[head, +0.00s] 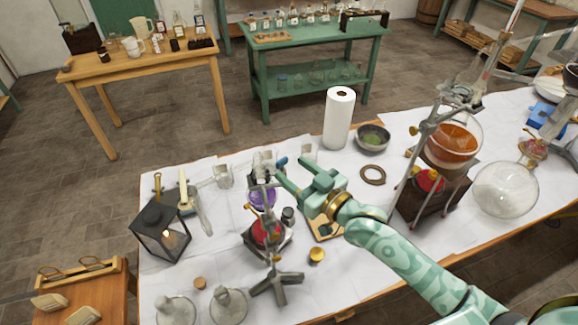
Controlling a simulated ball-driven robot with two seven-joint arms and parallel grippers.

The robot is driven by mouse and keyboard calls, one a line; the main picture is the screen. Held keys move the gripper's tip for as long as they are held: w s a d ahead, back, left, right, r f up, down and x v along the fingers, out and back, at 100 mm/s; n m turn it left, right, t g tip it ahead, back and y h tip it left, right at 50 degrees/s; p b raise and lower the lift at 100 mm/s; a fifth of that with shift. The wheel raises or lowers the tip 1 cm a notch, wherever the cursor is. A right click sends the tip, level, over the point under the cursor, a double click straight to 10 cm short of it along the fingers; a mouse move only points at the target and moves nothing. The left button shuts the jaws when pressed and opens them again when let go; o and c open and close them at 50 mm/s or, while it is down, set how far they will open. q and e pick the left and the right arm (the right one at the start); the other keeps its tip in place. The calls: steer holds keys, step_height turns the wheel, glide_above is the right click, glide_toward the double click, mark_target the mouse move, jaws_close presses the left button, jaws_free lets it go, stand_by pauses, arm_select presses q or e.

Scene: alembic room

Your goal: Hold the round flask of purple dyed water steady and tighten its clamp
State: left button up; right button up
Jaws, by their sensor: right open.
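The round flask of purple dyed water (262,199) is left of the picture's middle, held upright on a metal clamp stand (276,285) above a red-topped heater (266,232). Its clamp is around the flask's neck area, small and partly hidden by the gripper and rod, so I cannot tell how tight it is. My right gripper (281,176) reaches in from the right, open, with its fingers beside the clamp and just right of the stand rod. I cannot tell whether they touch it. My left gripper is not in view.
A black lantern (161,232) stands left of the flask. An orange flask (452,141) stands at right. Glass vessels are at the front left.

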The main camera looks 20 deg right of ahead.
mark_target(282, 163)
steer(key=shift+x, duration=1.3)
steer(key=c, duration=1)
steer(key=shift+s+a+r+m+t+h+p, duration=0.15)
steer(key=shift+m+h+p, duration=0.15)
steer(key=shift+p, duration=0.35)
steer(key=shift+w+r+m+t+h+p, duration=0.1)
steer(key=shift+r+m+t+h+p, duration=0.1)
steer(key=shift+h+p, duration=0.3)
steer(key=shift+a+f+m+t+h+p, duration=0.1)
steer(key=shift+f+m+t+h+p, duration=0.15)
steer(key=shift+m+h+p, duration=0.35)
